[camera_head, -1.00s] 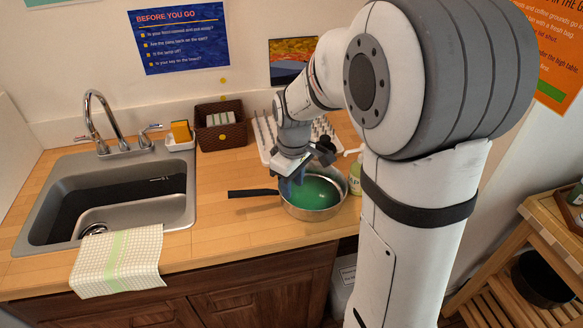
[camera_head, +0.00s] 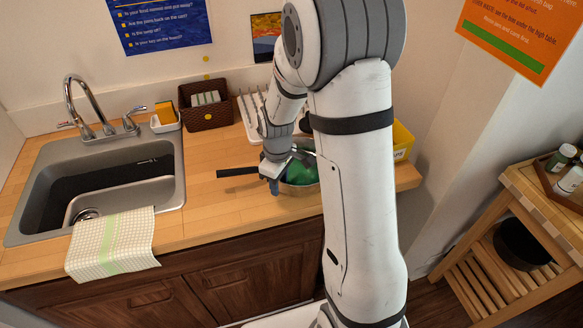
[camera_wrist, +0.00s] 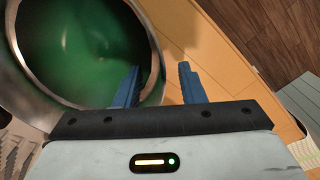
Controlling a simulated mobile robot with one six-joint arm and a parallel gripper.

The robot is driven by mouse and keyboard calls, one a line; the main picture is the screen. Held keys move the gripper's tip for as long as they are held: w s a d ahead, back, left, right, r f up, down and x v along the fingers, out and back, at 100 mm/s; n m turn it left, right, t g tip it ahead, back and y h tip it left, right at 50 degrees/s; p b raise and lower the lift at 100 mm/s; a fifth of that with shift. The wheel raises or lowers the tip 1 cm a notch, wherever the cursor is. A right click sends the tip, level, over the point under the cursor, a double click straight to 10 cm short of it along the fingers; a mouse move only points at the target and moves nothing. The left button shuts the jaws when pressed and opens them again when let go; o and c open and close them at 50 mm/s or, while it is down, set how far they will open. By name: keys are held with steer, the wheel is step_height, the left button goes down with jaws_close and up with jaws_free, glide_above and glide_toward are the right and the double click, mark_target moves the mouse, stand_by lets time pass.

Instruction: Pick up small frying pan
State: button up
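The small frying pan (camera_head: 300,183) is a metal pan with a green inside and a black handle (camera_head: 237,172) pointing left on the wooden counter. My arm hides its right part in the head view. My gripper (camera_head: 275,185) is at the pan's near left side, close to the handle's base. In the wrist view the pan (camera_wrist: 80,50) fills the upper left. The gripper's blue fingers (camera_wrist: 160,85) are apart there. The left finger overlaps the pan's inside and the right one is over the counter, with the rim between them. I cannot tell whether either touches it.
A sink (camera_head: 40,190) with a draped checked cloth (camera_head: 112,245) is at left. A brown basket (camera_head: 206,112) and a white rack (camera_head: 246,115) stand behind the pan. A yellow box (camera_head: 402,140) is right of my arm. A wooden cart (camera_head: 510,190) stands at far right.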

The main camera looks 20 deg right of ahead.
steer(key=shift+c, duration=0.2)
jaws_close()
steer(key=shift+r, duration=0.2)
stand_by(0.4)
steer(key=shift+r+b, duration=0.6)
steer(key=shift+r, duration=1)
steer(key=s+b, duration=0.5)
steer(key=s, duration=1.3)
